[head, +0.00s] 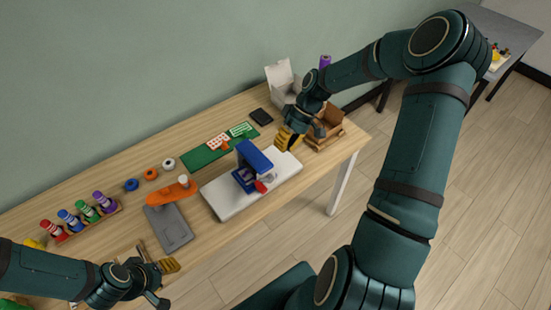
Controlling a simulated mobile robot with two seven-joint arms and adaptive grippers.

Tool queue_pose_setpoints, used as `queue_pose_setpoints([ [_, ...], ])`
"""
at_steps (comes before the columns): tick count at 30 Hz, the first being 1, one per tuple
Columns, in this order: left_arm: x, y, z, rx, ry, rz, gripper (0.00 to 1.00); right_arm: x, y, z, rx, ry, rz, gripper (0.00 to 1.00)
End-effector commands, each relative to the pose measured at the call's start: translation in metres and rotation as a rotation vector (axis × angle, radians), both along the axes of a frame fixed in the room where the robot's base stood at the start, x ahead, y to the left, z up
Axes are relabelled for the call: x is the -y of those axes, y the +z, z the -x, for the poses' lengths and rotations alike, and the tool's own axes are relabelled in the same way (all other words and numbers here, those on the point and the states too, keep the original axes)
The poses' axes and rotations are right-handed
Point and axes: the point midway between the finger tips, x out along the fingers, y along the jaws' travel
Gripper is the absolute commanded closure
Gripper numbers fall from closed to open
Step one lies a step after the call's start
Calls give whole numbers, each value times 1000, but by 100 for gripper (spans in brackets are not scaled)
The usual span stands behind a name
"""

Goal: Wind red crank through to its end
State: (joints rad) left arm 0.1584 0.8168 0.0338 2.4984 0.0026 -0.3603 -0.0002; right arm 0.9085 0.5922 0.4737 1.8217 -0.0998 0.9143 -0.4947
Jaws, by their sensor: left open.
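The red crank (262,186) shows as a small red part at the front right of a blue device (254,155). The device stands on a white board (221,206) on the wooden table. My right gripper (288,139) is above the board's back right, up and to the right of the crank and apart from it. Its yellow fingertips look close together, but their gap is not clear. My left gripper (160,281) is open near the table's front edge at the lower left, well away from the crank. No object shows in it.
A grey plate with an orange tool (171,193) lies left of the board. Behind are a green mat (204,153) and tape rolls (150,174). A rack of coloured bottles (83,228) stands left. A cardboard box (329,140) and white box (283,92) stand right.

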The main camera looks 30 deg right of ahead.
Motion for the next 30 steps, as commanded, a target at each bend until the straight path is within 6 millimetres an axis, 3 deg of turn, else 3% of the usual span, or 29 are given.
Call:
queue_pose_setpoints([
  [18,0,3,0,0,-1,0,53,-61,-93,5,-5,2,-7,100],
  [30,0,4,0,0,-1,0,53,-72,-111,5,-3,-1,-5,100],
])
